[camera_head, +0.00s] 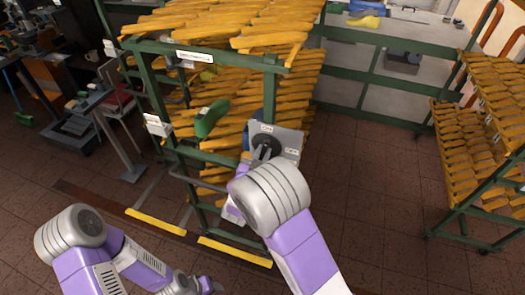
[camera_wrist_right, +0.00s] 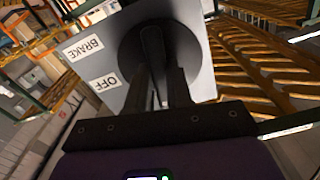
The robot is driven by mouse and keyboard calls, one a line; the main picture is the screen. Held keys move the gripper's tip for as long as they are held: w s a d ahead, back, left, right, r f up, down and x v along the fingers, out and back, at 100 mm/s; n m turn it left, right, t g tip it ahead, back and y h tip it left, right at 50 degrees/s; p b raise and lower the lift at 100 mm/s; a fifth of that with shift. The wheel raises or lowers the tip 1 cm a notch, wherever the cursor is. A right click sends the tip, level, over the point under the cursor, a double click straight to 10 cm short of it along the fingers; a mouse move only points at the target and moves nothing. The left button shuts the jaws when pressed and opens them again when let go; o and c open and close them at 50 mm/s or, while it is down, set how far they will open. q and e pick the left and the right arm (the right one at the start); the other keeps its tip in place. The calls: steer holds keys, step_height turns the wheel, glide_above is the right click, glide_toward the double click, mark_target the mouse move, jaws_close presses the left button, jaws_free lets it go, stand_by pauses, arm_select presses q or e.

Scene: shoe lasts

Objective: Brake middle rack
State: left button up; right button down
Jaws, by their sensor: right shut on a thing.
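The middle rack (camera_head: 158,95) is a green frame loaded with yellow shoe lasts. A grey brake plate (camera_head: 290,140) is on its front side. The plate (camera_wrist_right: 202,60) fills much of the right wrist view, with upside-down labels BRAKE (camera_wrist_right: 83,48) and OFF (camera_wrist_right: 104,82) and a round black dial with a bar-shaped knob (camera_wrist_right: 152,42). My right gripper (camera_head: 262,153) is at the plate; its dark fingers (camera_wrist_right: 161,88) are shut on the knob, which points away from the gripper.
Yellow strips (camera_head: 235,252) mark the rack's foot. Another rack of lasts (camera_head: 470,150) stands at the right, with open tiled floor (camera_head: 370,190) between. A grey stand (camera_head: 122,145) is at the left.

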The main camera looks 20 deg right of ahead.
steer(key=shift+n+p, duration=0.5)
steer(key=shift+n, duration=0.6)
steer(key=c, duration=1)
jaws_free()
steer(key=v, duration=0.7)
steer(key=shift+s+a, duration=0.2)
steer(key=shift+s, duration=0.1)
